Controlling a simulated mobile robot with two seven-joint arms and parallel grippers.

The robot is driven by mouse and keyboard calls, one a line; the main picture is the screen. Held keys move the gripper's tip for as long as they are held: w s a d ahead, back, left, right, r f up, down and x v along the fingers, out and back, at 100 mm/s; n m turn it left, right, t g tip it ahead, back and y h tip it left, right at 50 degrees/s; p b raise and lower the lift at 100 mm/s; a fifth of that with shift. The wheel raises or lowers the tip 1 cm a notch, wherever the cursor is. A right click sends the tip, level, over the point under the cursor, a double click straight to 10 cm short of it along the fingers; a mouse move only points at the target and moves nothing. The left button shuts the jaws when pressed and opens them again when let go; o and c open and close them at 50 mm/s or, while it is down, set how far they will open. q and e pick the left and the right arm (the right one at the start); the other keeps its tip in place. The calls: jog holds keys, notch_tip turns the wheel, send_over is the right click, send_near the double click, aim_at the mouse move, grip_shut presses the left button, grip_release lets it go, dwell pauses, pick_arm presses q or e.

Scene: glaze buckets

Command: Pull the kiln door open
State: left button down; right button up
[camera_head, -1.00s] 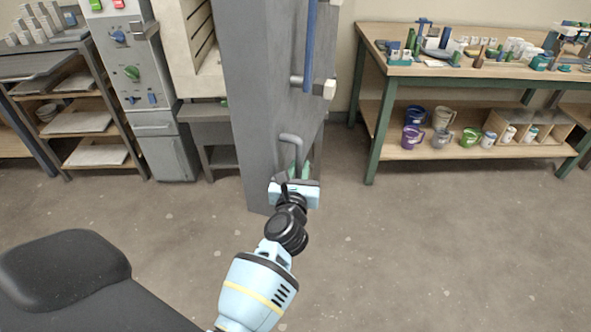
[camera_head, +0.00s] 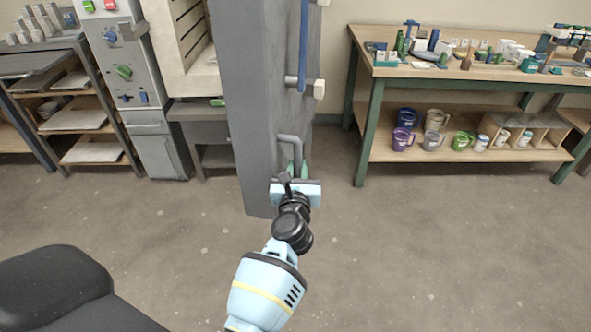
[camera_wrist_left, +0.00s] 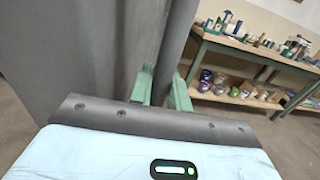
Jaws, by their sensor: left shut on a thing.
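The kiln door (camera_head: 252,110) is a tall grey slab that stands swung out from the pale kiln (camera_head: 190,50), whose slatted inside shows to its left. A grey bar handle (camera_head: 289,138) sticks out from the door's face, low down. My left gripper (camera_head: 296,172) is at this handle, its green fingers shut on the bar. In the left wrist view, the handle bar (camera_wrist_left: 176,45) runs down between the two green fingertips (camera_wrist_left: 162,84), with the door (camera_wrist_left: 85,50) close on the left. The lower end of the handle is hidden by the gripper. My right gripper is not in view.
A control cabinet (camera_head: 128,75) and a shelf rack (camera_head: 85,120) stand on the left. A wooden workbench (camera_head: 455,70) with tools on top and several mugs (camera_head: 435,118) on its lower shelf stands on the right. The floor (camera_head: 400,250) in front is clear.

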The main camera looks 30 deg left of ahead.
pick_arm(q)
jog(key=shift+w+d, duration=0.1)
jog(key=shift+d, duration=0.15)
dwell(0.4)
jog(key=c, duration=1.4)
grip_release()
